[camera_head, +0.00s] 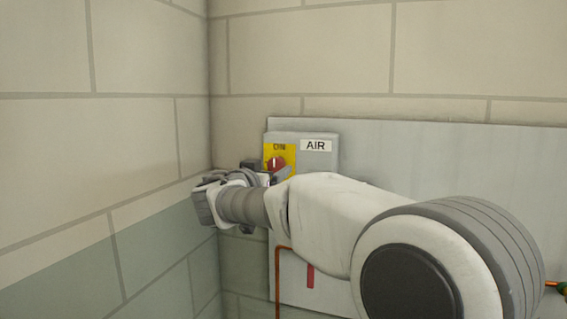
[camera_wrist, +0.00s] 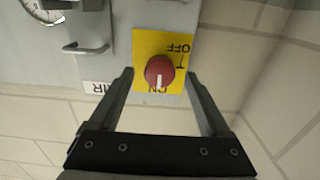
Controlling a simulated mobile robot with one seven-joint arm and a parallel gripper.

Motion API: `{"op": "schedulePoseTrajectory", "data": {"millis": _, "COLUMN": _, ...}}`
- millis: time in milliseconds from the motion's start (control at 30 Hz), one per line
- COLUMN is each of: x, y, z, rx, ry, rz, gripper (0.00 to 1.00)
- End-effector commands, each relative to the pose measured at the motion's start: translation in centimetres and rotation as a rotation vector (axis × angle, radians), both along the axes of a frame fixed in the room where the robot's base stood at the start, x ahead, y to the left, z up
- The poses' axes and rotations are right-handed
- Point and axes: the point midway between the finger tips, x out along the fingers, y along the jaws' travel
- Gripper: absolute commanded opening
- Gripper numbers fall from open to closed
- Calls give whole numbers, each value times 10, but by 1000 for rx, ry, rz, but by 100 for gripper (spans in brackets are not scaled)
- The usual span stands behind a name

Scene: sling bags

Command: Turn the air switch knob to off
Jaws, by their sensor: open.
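The air switch is a grey box (camera_head: 325,160) with a white AIR label (camera_head: 316,146) and a yellow plate marked ON at its top. Its red round knob (camera_head: 275,161) carries a white mark pointing up at ON. In the wrist view, which shows the box upside down, the knob (camera_wrist: 159,72) has its mark toward ON and OFF is on the far side. My gripper (camera_wrist: 160,76) is open, one finger to each side of the knob in the picture. Whether the fingertips touch it, I cannot tell. In the head view my gripper (camera_head: 268,172) partly covers the yellow plate.
The switch is mounted on a grey panel (camera_head: 430,145) close to a block-wall corner on the left. A grey handle (camera_wrist: 87,47) and a round gauge (camera_wrist: 42,10) show in the wrist view. A copper pipe (camera_head: 277,285) runs below the switch.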

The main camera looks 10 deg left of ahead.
Motion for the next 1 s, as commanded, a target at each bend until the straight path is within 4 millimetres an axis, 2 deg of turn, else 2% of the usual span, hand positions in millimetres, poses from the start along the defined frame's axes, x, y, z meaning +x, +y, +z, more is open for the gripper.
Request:
{"op": "schedulePoseTrajectory", "data": {"millis": 167, "x": 14, "y": -2, "z": 0, "rx": 0, "ry": 0, "rz": 0, "gripper": 81}}
{"op": "schedulePoseTrajectory", "data": {"millis": 467, "x": 15, "y": -2, "z": 0, "rx": 0, "ry": 0, "rz": 0, "gripper": 81}}
{"op": "schedulePoseTrajectory", "data": {"millis": 900, "x": 15, "y": -2, "z": 0, "rx": 0, "ry": 0, "rz": 0, "gripper": 2}}
{"op": "schedulePoseTrajectory", "data": {"millis": 1000, "x": 15, "y": -2, "z": 0, "rx": -1, "ry": 0, "rz": 0, "gripper": 0}}
